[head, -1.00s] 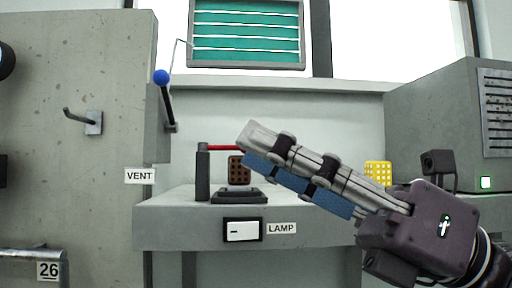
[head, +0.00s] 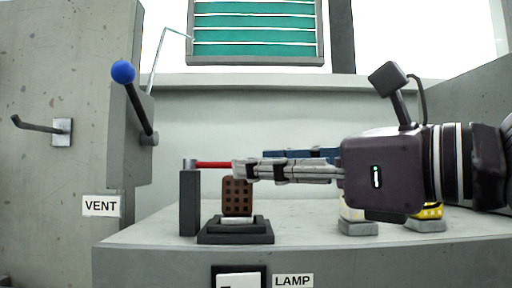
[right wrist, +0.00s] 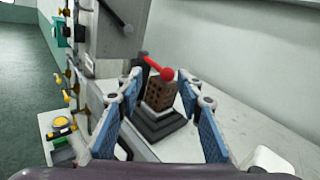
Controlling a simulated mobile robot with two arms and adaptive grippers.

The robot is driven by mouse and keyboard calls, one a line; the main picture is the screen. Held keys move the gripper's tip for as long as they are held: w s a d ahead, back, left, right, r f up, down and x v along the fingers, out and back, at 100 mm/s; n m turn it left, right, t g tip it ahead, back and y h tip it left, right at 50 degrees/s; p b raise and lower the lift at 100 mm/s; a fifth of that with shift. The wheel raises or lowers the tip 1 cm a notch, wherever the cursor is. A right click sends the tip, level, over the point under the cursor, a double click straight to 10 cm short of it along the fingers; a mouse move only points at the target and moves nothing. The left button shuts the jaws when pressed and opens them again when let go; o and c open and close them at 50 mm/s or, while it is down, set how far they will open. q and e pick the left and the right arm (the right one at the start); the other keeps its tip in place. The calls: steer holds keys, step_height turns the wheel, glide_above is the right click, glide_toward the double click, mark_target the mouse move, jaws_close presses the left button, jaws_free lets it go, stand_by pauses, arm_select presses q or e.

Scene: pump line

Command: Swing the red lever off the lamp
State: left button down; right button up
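The red lever (head: 213,164) runs level from the top of a dark grey post (head: 189,202) to the right, above the lamp. The brown lamp (head: 237,197), with a grid of holes, stands on a dark stepped base. My right gripper (head: 252,163) lies level, its fingertips at the lever's right end in the head view and hiding it. In the right wrist view the gripper (right wrist: 160,88) is open, its blue pads wide apart. The lever's red round tip (right wrist: 165,74) and the lamp (right wrist: 160,93) show between the fingers. I cannot tell contact. My left gripper is out of view.
A blue-knobbed lever (head: 123,72) stands on the grey block at left by the VENT label (head: 101,206). A white switch (head: 238,281) is on the bench front. Yellow items on grey bases (head: 425,226) stand under my right arm. The bench back is clear.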

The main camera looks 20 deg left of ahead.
mark_target(220, 165)
steer(key=shift+w+a+f+p, duration=0.1)
steer(key=shift+w+a+p, duration=0.05)
steer(key=shift+w+a, duration=0.4)
steer(key=shift+w+a+f+p, duration=0.15)
steer(key=shift+w+a, duration=0.2)
steer(key=shift+w, duration=0.35)
steer(key=shift+s+r, duration=0.1)
jaws_close()
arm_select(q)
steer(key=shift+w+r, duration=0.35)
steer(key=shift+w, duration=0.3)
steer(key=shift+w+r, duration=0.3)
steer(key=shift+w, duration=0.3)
